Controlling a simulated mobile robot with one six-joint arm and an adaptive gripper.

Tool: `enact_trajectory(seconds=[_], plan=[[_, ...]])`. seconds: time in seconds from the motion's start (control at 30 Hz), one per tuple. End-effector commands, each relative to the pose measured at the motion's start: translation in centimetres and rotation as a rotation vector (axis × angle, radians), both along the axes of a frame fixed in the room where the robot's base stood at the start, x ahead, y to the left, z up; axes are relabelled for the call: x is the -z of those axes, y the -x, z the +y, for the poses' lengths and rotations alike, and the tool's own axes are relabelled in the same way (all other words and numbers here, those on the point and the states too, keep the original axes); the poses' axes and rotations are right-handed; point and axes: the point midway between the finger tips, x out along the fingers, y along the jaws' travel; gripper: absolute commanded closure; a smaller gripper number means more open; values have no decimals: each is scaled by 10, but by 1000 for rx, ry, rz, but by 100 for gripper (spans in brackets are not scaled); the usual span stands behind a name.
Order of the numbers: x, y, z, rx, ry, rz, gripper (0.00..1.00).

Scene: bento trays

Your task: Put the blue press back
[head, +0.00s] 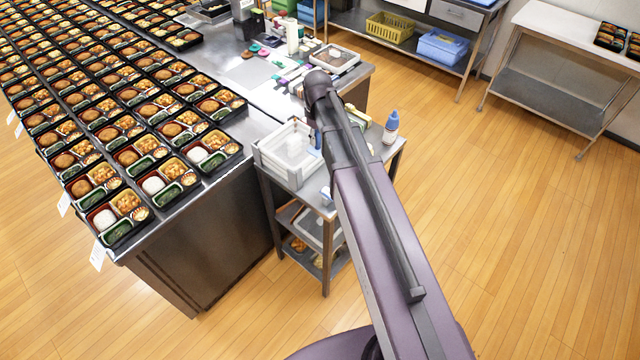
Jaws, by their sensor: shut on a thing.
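A small blue thing (317,141), which looks like the blue press, shows at the left edge of my arm, by the right side of a white tray (276,160) on the small steel cart. My gripper (312,122) is mostly hidden behind my arm; only a dark sliver shows just above the blue thing. It appears shut on the blue press. I cannot tell whether the press touches the tray or hangs above it.
A white bottle with a blue cap (391,127) stands on the cart's right side. Rows of filled bento trays (125,158) cover the steel counter at left. Behind the cart, a counter holds a brown-filled tray (335,58) and small items. The wooden floor at right is clear.

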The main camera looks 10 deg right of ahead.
Motion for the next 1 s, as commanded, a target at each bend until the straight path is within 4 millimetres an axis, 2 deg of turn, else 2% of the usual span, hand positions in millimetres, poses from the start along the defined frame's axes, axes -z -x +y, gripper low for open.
enact_trajectory(seconds=[0.27, 1.0], plan=[[12, 0, -4, 5, 0, 0, 100], [84, 0, -5, 7, 0, 0, 100]])
